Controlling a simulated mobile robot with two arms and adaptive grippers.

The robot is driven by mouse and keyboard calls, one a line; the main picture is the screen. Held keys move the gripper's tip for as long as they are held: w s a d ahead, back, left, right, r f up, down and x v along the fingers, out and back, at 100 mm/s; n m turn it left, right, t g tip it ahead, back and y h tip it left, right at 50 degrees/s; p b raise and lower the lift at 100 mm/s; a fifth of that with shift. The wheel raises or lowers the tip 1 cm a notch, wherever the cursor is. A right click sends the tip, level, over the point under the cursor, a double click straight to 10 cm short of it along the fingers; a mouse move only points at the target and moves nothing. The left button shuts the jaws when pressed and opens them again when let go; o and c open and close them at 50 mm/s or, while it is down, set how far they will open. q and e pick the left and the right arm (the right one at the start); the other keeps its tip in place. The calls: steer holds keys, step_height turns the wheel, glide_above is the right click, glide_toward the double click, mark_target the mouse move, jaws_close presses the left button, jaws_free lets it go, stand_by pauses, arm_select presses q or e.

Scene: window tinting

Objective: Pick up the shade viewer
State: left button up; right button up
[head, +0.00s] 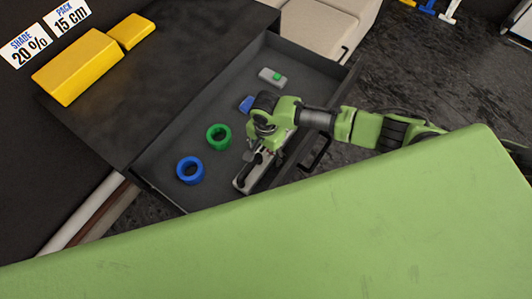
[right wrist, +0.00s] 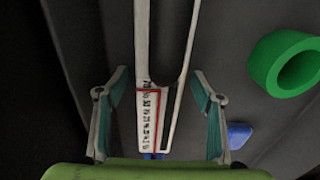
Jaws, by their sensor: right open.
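The likely shade viewer (head: 243,182) is a long pale frame with a dark slot, lying in the open drawer. In the right wrist view the frame (right wrist: 142,50) runs up the picture, with printed marks and a red outline at its near end. My right gripper (head: 256,150) is over it in the head view and hides part of it. In the right wrist view the open fingers (right wrist: 160,85) stand on either side of the frame, with gaps to both. I cannot tell the height left between them. My left gripper is not in view.
The drawer (head: 157,172) also holds a blue ring (head: 190,170), a green ring (head: 218,137), a small blue piece (head: 246,104) and a grey device with a green button (head: 271,76). Yellow blocks (head: 78,66) lie on the dark top. A green panel (head: 300,235) fills the front.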

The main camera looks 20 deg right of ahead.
steer(key=c, duration=1.6)
steer(key=shift+r, duration=0.1)
